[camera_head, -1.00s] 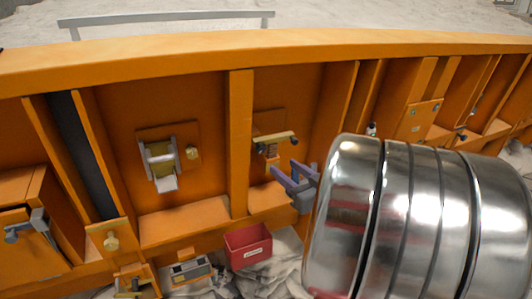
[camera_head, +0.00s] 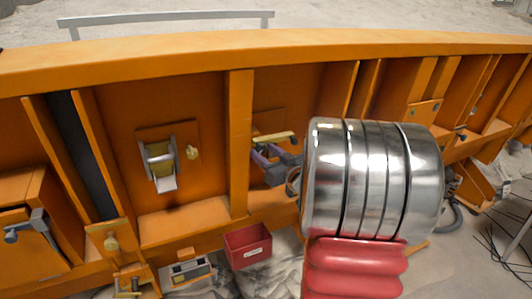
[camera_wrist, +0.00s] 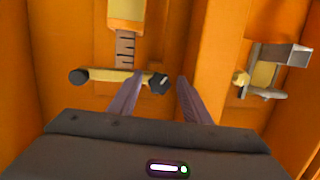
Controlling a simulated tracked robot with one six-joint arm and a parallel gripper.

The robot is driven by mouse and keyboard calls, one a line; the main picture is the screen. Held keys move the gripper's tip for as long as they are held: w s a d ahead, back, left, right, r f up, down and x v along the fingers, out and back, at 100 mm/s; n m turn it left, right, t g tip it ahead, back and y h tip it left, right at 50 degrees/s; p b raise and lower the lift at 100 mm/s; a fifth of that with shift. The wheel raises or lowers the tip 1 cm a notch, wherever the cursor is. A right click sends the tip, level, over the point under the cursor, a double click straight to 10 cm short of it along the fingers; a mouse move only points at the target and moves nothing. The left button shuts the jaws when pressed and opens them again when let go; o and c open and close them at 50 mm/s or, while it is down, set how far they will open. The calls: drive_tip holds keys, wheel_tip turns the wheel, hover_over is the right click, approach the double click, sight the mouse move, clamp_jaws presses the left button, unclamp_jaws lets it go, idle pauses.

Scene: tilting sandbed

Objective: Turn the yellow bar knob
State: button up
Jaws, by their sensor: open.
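The yellow bar knob (camera_head: 273,138) is a pale yellow bar with dark ends, mounted in an orange bay right of the upright post. It also shows lengthwise across the wrist view (camera_wrist: 110,76). Nothing is held.
A silver latch (camera_head: 160,160) and a small yellow knob (camera_head: 192,153) sit on the panel left of the post (camera_head: 240,140). A red bin (camera_head: 248,247) stands below. Orange ribs flank the bay. My metal arm covers the area to the right.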

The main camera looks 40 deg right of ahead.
drive_tip(key=shift+c, duration=0.4)
drive_tip(key=c, duration=0.9)
drive_tip(key=shift+o, duration=0.2)
drive_tip(key=shift+n+g+h, duration=0.3)
drive_tip(key=shift+n+h, duration=0.3)
drive_tip(key=shift+n, duration=0.7)
drive_tip(key=o, duration=0.9)
drive_tip(key=shift+o, duration=0.2)
